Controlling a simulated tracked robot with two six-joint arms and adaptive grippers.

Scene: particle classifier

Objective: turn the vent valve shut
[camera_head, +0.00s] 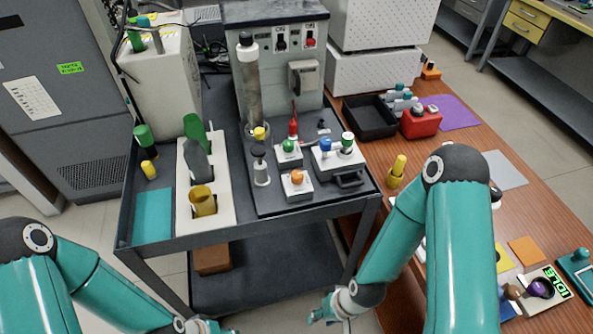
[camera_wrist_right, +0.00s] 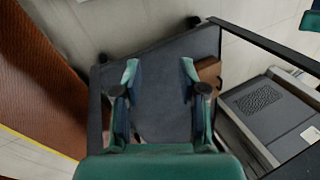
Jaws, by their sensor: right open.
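A small panel on the cart's dark tray carries white blocks with coloured knobs: a green knob (camera_head: 289,145), a blue knob (camera_head: 325,145), a second green knob (camera_head: 347,138) and an orange knob (camera_head: 297,177). A red upright handle (camera_head: 293,124) stands behind them. I cannot tell which is the vent valve. My right gripper (camera_head: 322,313) is low in front of the cart, well away from the knobs. In the right wrist view its fingers (camera_wrist_right: 160,72) are apart with nothing between them. My left gripper (camera_head: 208,327) is cut off by the bottom edge.
The grey cart (camera_head: 240,231) has a white rack (camera_head: 220,221) with bottles on its left and a tall clear column (camera_head: 250,90) behind the panel. The wooden table (camera_head: 455,140) at right holds a black tray (camera_head: 367,121) and a yellow object (camera_head: 397,170). A brown box (camera_wrist_right: 208,70) lies on the lower shelf.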

